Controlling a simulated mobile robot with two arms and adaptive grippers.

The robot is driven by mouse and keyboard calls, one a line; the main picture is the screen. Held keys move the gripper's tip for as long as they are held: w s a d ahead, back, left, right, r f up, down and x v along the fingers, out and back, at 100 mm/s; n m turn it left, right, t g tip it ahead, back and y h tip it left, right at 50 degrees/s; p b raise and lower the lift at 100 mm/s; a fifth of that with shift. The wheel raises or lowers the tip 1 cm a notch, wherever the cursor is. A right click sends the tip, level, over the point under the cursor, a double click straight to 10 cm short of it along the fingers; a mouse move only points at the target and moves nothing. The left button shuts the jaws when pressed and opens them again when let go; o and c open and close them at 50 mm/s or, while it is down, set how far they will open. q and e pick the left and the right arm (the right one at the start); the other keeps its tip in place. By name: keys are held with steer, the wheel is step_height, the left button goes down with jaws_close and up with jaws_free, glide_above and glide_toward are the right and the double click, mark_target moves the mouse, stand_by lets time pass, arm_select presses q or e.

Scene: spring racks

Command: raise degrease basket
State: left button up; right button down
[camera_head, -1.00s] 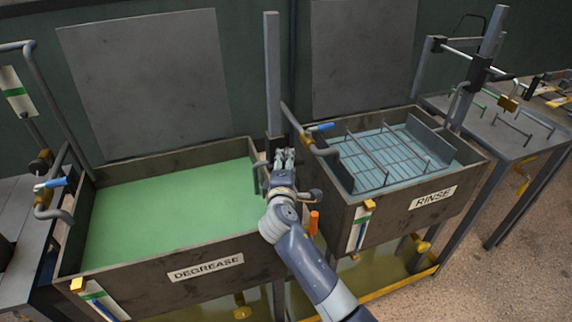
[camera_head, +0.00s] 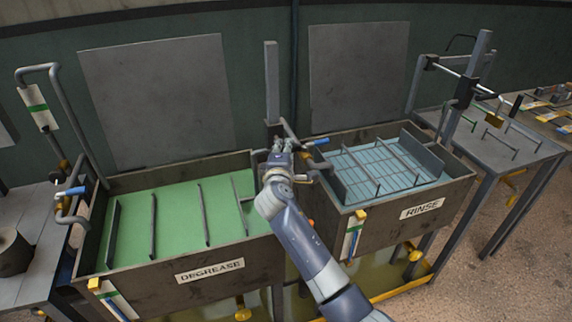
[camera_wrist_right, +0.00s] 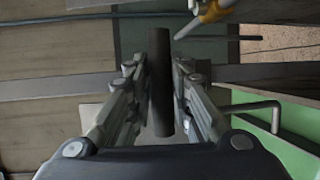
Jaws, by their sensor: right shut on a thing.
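The degrease basket shows as several dark upright bars (camera_head: 152,226) standing out of green liquid in the tank labelled DEGREASE (camera_head: 261,264), at left in the head view. Its lower part is hidden under the liquid. My right gripper (camera_head: 279,148) is at the tank's back right corner, by the foot of a grey upright post (camera_head: 271,80). In the right wrist view, the right gripper (camera_wrist_right: 160,85) is shut on a dark bar-shaped handle (camera_wrist_right: 160,90) between its fingers. The handle's link to the basket is hidden. My left gripper is out of view.
The tank labelled RINSE (camera_head: 385,232) stands to the right, with a wire basket (camera_head: 375,165) in blue liquid. A pipe with a blue-handled valve (camera_head: 317,142) is close right of my gripper. A grey table (camera_head: 500,148) is at far right.

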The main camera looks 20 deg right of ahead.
step_height(320, 180, up, 4)
steer(key=shift+f+p, duration=0.25)
steer(key=shift+p, duration=0.95)
step_height(320, 180, up, 3)
steer(key=shift+f+p, duration=0.15)
steer(key=shift+p, duration=0.85)
steer(key=shift+r, duration=0.25)
steer(key=c, duration=1.5)
jaws_free()
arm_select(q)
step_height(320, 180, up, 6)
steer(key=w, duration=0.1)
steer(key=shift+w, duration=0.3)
arm_select(e)
steer(key=shift+f, duration=0.1)
